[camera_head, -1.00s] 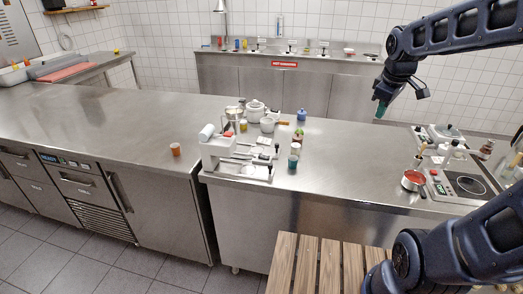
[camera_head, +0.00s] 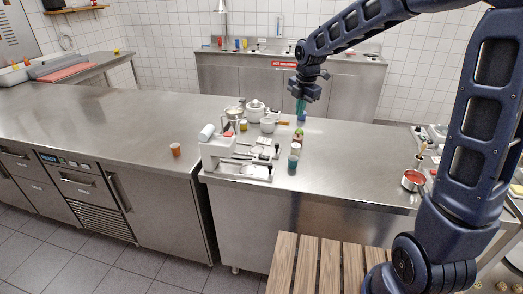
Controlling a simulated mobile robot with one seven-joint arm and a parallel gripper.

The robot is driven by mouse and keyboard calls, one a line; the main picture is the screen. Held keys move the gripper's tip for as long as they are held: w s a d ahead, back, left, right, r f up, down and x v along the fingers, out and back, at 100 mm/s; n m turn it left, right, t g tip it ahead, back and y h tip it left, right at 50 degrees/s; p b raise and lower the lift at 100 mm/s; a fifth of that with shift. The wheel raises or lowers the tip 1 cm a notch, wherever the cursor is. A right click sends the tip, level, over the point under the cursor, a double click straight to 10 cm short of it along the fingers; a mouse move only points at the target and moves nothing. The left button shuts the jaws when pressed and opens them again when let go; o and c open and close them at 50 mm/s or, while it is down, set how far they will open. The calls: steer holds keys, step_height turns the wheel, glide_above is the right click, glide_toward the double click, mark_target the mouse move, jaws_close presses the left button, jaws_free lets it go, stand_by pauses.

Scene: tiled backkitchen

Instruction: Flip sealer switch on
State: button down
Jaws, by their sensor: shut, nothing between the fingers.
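The sealer (camera_head: 214,152) appears to be the white machine with a roll on top and lever arms to its right, on the steel counter left of the middle. Its switch is too small to make out. My gripper (camera_head: 300,108) hangs pointing down above the counter, behind and to the right of the sealer and apart from it. Its teal fingertips are shut with nothing between them. The gripper partly covers a small blue pot behind it.
White pots (camera_head: 255,108) stand behind the sealer, and small jars (camera_head: 293,160) stand at its right. An orange cup (camera_head: 175,149) is to the left. A pan of red sauce (camera_head: 413,179) sits at the right. The counter between the jars and the pan is clear.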

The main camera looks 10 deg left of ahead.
mark_target(260, 155)
steer(key=a+f+n, duration=0.2)
steer(key=a+n, duration=0.1)
steer(key=a, duration=0.3)
steer(key=a+f+n+g, duration=0.1)
steer(key=a+f+n, duration=0.2)
steer(key=a, duration=0.3)
steer(key=shift+s+f+n+y, duration=0.15)
steer(key=shift+f+n+y, duration=0.2)
steer(key=shift+n, duration=0.25)
steer(key=f, duration=0.4)
steer(key=a+f, duration=0.1)
steer(key=f, duration=0.4)
steer(key=a+f, duration=0.1)
steer(key=f, duration=0.4)
steer(key=shift+a+f+h, duration=0.2)
steer(key=shift+h, duration=0.25)
steer(key=shift+d, duration=0.15)
